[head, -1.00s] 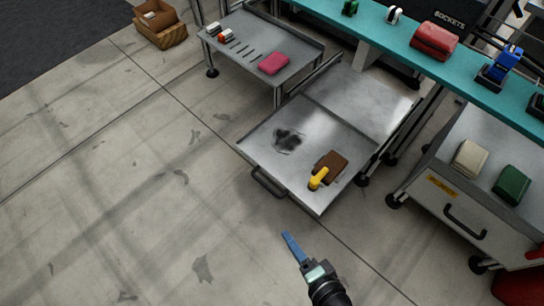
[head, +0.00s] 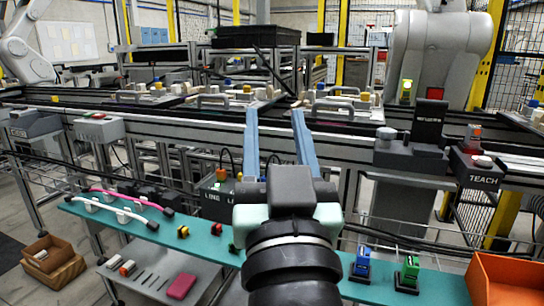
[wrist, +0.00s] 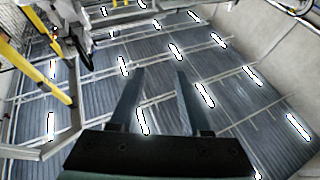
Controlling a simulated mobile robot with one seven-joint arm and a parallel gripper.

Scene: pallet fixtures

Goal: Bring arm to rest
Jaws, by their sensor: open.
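My gripper (head: 273,118) is raised in the middle of the head view, its two blue fingers spread apart and pointing up and forward. Nothing is between the fingers. In the wrist view my gripper (wrist: 153,72) is also open and empty, with the ceiling and its bright lamps behind it. The arm hides part of the teal shelf (head: 215,246) and some of what lies behind it.
The teal shelf holds white and pink handles (head: 125,210), a blue item (head: 362,262) and a green item (head: 410,268). An orange bin (head: 503,280) stands at the right. Behind is a conveyor line with a TEACH box (head: 484,180). A grey cart (head: 150,280) stands lower left.

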